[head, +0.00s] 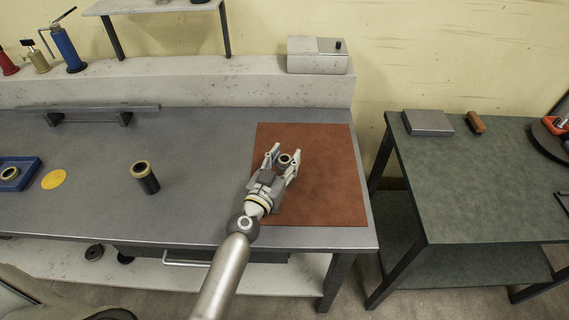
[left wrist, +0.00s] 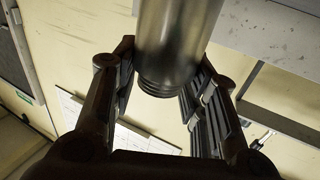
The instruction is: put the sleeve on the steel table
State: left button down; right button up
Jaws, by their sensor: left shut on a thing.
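My left gripper (head: 285,155) is shut on a sleeve (head: 285,160), a short metal cylinder with a pale rim and a dark bore. It is over the red-brown mat (head: 330,200) on the steel table (head: 205,190); I cannot tell whether its base touches the mat. In the left wrist view the sleeve (left wrist: 178,45) shows as a shiny grey cylinder with a grooved end between the fingers. My right gripper is out of view.
A blue tray (head: 36,164) with a ringed part and a yellow disc (head: 53,179) are at the left. A dark bar on feet (head: 90,109) lies at the back. A green-topped table (head: 470,180) stands right, across a gap. Bare steel lies around the standing cylinder.

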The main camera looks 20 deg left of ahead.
pick_arm(q)
jog(key=shift+r, duration=0.15)
jog(key=shift+f, duration=0.2)
jog(key=c, duration=0.9)
grip_release()
jog(key=shift+o, duration=0.2)
jog(key=shift+r, duration=0.15)
jog(key=s, duration=0.3)
jog(key=s+a+b, duration=0.1)
jog(key=s, duration=0.3)
jog(key=s+b, duration=0.1)
jog(key=s, duration=0.2)
jog(key=shift+s+a, duration=0.15)
jog(key=shift+s, duration=0.9)
